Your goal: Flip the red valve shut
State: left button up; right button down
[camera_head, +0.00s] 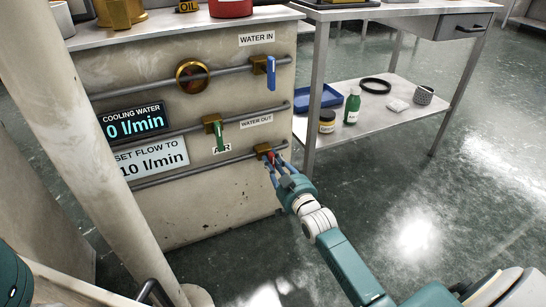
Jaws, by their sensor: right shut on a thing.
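The red valve (270,157) sits on the lowest pipe, at the right end of the pale cabinet's front. Its brass body (262,149) shows, but most of the red lever is hidden by my fingers, so its exact angle is hard to tell. My right gripper (277,168) reaches in from the lower right and is shut on the red lever. My left gripper is not in view.
A green valve (219,136) and a blue valve (271,73) sit on the pipes above, levers hanging down. The cooling water display (133,121) reads 0 l/min. A steel table (390,116) with bottles stands at right. A pale column (90,150) rises at left.

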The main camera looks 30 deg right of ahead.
jog(key=c, duration=1.6)
grip_release()
jog(key=shift+o, duration=0.2)
jog(key=s, duration=1.2)
jog(key=shift+a, duration=0.35)
